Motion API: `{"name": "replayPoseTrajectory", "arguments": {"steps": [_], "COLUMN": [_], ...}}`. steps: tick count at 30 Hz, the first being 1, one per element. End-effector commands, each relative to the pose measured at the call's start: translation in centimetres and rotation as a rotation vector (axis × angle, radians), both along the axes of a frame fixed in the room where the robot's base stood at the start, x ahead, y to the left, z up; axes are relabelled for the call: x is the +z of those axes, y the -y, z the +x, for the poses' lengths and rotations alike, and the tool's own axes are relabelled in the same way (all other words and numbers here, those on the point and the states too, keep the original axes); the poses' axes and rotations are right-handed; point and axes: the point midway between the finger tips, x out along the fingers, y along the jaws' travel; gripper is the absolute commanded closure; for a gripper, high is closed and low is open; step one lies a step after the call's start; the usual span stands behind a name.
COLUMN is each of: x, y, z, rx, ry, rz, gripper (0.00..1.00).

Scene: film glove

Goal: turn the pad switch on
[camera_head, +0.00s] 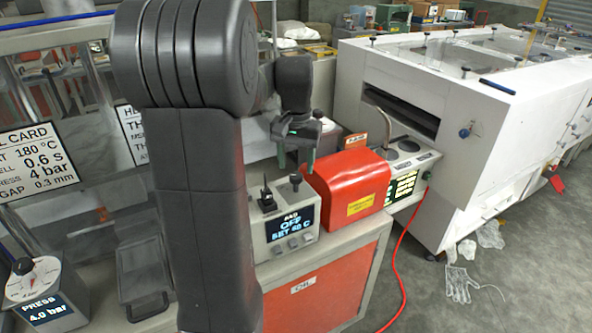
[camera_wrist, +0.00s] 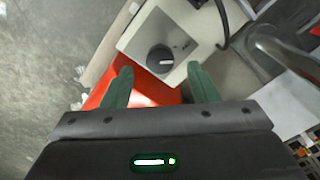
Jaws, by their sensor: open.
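The pad control box (camera_head: 287,228) is a light grey box on the bench, with a lit display reading "PAD OFF" and "SET 60 C". A black upright lever (camera_head: 266,195) and a smaller dark knob (camera_head: 295,181) stand on its top. My gripper (camera_head: 296,160) is open and empty, pointing down just above and behind the box's right side. In the wrist view its green fingers (camera_wrist: 160,70) are apart. Beyond them is a light grey box (camera_wrist: 145,32) with a black round knob (camera_wrist: 160,58) bearing a white mark. I cannot tell which box this is.
A red cover (camera_head: 345,185) stands close right of the pad box, with another grey box (camera_head: 408,182) with a display beyond it. A press control box (camera_head: 42,292) sits at lower left. A red cable (camera_head: 400,250) hangs to the floor. A large white machine (camera_head: 470,100) stands right.

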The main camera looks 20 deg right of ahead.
Motion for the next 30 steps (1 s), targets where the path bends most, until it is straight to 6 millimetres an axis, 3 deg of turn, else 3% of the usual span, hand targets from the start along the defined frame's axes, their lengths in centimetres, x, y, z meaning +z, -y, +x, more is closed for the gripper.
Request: {"name": "replayPoseTrajectory", "arguments": {"steps": [6, 17, 18, 24, 30], "x": [-2.7, -3.3, -3.3, -3.3, -3.3], "y": [0.0, 0.0, 0.0, 0.0, 0.0], "z": [0.0, 0.0, 0.0, 0.0, 0.0], "rx": [0.0, 0.0, 0.0, 0.0, -0.005], "ry": [-0.002, 0.001, 0.001, 0.001, 0.001], "rz": [0.001, -0.001, -0.001, -0.001, -0.001], "gripper": [0.46, 0.46, 0.48, 0.87, 0.91]}}
